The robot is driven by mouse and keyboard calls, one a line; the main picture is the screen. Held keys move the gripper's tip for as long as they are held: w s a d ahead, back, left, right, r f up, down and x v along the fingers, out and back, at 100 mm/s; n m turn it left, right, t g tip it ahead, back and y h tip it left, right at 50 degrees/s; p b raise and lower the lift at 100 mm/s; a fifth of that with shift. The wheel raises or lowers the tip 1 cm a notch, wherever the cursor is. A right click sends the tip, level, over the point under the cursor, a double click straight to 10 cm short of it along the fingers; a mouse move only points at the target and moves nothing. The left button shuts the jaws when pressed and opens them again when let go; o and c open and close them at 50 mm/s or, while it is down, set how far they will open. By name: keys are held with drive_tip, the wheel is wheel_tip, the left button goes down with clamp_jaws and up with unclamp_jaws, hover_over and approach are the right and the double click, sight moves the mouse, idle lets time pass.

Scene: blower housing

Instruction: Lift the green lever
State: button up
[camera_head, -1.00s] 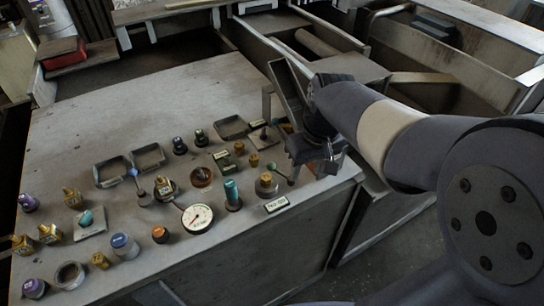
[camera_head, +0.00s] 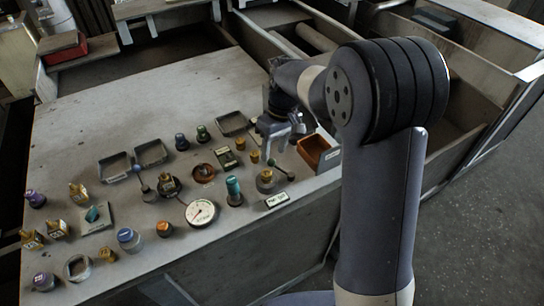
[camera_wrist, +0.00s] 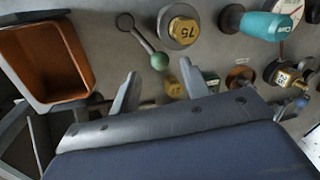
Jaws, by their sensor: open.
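The green lever is a thin dark rod with a round green knob. In the wrist view the lever (camera_wrist: 159,61) has its knob between the two fingertips in the picture; I cannot tell how far beyond them it lies. In the head view the lever (camera_head: 290,177) is near the panel's front right edge, just in front of my gripper. My gripper (camera_wrist: 160,70) is open and empty, its fingers apart on either side of the knob in the picture. In the head view my gripper (camera_head: 281,143) is above the panel, its tips partly unclear.
An orange-brown open bin (camera_head: 318,150) is close to the right of my gripper. A brass knob marked 75 (camera_wrist: 180,27) and a teal knob (camera_head: 233,187) are near the lever. A round gauge (camera_head: 201,212) and several other knobs crowd the panel (camera_head: 150,85), whose rear is bare.

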sight(272, 159)
drive_tip(key=shift+s+a+f, duration=0.15)
drive_tip(key=shift+f, duration=0.8)
drive_tip(key=shift+s+a+f, duration=0.1)
drive_tip(key=shift+a+f, duration=0.05)
drive_tip(key=shift+f, duration=0.8)
drive_tip(key=shift+c, duration=0.4)
clamp_jaws()
